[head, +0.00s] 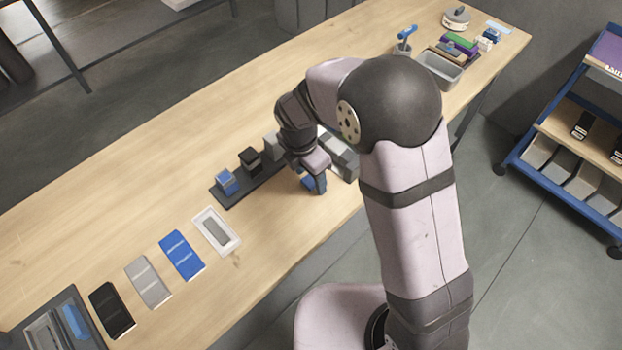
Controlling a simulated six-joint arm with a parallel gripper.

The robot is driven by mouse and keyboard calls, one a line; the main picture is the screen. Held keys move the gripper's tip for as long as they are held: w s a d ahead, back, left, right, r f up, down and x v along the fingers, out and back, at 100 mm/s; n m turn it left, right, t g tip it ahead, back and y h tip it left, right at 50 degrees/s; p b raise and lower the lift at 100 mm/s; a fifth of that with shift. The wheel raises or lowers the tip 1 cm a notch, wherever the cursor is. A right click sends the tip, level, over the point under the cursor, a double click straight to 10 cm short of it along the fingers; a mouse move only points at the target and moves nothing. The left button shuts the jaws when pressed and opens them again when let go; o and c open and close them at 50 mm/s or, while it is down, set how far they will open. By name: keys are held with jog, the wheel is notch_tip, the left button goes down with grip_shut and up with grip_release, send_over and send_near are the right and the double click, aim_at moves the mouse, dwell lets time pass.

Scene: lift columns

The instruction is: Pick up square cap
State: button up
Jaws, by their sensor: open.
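My gripper (315,180) points down over the table near its front edge, right of the dark strip. It is open. A small blue piece (309,187) shows right at the fingertips; I cannot tell whether it touches them. A dark strip (236,199) carries a blue block (227,182), a black block (251,160) and a grey block (272,147), each with a squarish top. I cannot tell which piece is the square cap. My wrist hides part of the strip's right end.
On the wooden table (120,215), a white tray (208,218) with a grey insert and blue, grey and black flat cards lie to the left. Grey pieces (345,160) sit just right of my gripper. A grey bin (440,70) stands farther right. The table's back left is clear.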

jog(key=shift+f, duration=0.1)
jog(key=c, duration=1.1)
